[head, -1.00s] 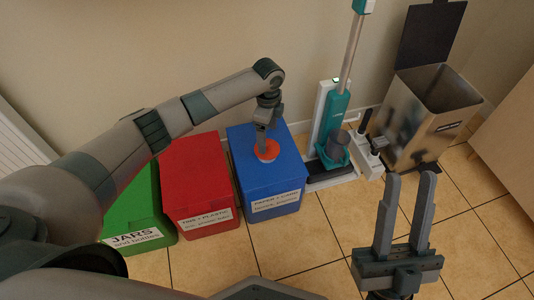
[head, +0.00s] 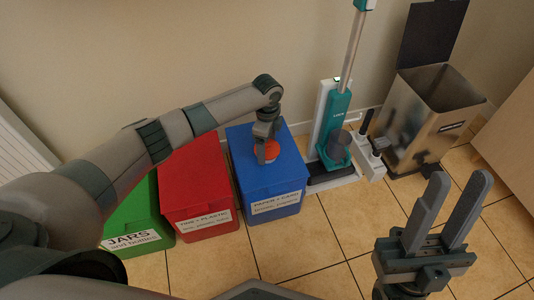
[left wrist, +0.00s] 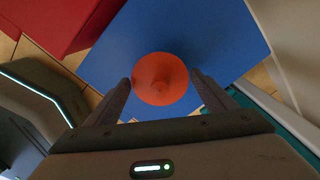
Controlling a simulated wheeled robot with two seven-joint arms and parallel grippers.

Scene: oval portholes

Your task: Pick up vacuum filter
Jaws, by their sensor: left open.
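The vacuum filter appears to be the orange round piece (head: 267,151) on top of the blue bin (head: 266,180). My right gripper (head: 446,216) is open and empty, held above the floor at right.
A red bin (head: 194,180) and a green bin (head: 140,222) stand left of the blue one. A teal vacuum cleaner (head: 335,120) stands on a dock to its right. An open metal bin (head: 425,115) is further right. Tiled floor in front is clear.

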